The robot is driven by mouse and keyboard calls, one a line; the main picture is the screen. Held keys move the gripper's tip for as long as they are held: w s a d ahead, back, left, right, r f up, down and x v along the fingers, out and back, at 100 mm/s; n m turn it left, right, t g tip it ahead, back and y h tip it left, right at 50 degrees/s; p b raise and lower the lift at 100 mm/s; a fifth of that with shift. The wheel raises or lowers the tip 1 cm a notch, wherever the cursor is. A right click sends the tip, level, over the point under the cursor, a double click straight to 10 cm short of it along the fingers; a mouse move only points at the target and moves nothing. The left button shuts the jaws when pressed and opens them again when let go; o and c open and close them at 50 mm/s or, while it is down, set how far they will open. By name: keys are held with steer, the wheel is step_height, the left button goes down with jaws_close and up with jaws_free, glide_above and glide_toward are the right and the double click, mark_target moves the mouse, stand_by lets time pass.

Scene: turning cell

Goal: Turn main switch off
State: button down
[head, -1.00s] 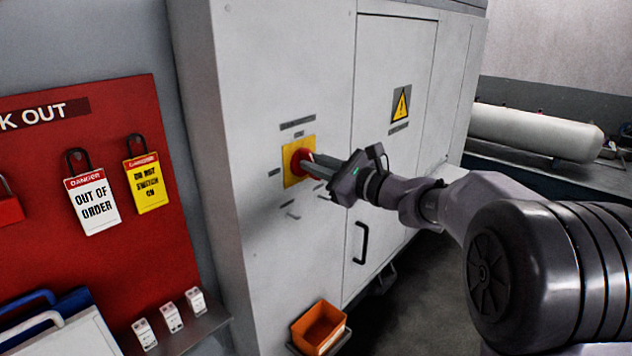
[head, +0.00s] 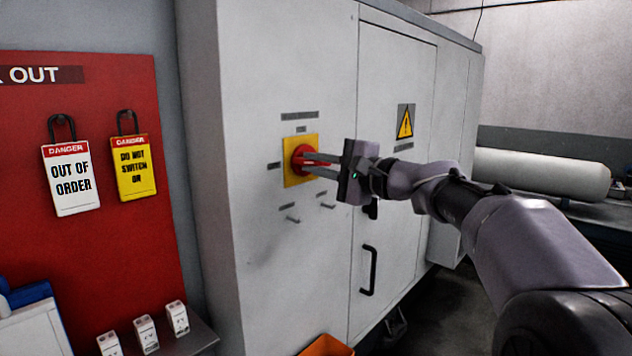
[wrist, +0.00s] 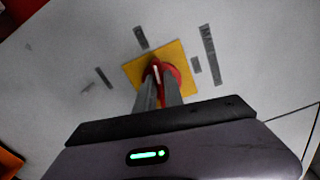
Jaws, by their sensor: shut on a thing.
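The main switch is a red rotary knob (head: 299,159) on a yellow square plate (head: 289,175), on the front of the pale grey cabinet. My gripper (head: 310,163) reaches it from the right, its two fingers shut on the red knob. In the wrist view the fingers (wrist: 158,82) lie on either side of the knob's grip, which carries a white mark (wrist: 156,72). The plate (wrist: 134,66) looks tilted in that view because the wrist is rolled. The fingers hide part of the knob.
A red lockout board (head: 95,240) with two danger tags hangs at left, above a shelf (head: 195,340) holding several small white devices. The cabinet (head: 250,260) has a door handle (head: 368,270) below my arm. An orange bin (head: 327,346) sits low down.

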steer(key=shift+f+n+b, duration=0.25)
steer(key=shift+n+b, duration=0.75)
steer(key=shift+b, duration=0.15)
steer(key=c, duration=1.5)
jaws_free()
steer(key=shift+r, duration=0.1)
steer(key=shift+o, duration=0.2)
steer(key=v, duration=1.7)
steer(key=shift+p, duration=0.45)
steer(key=shift+s+d, duration=0.15)
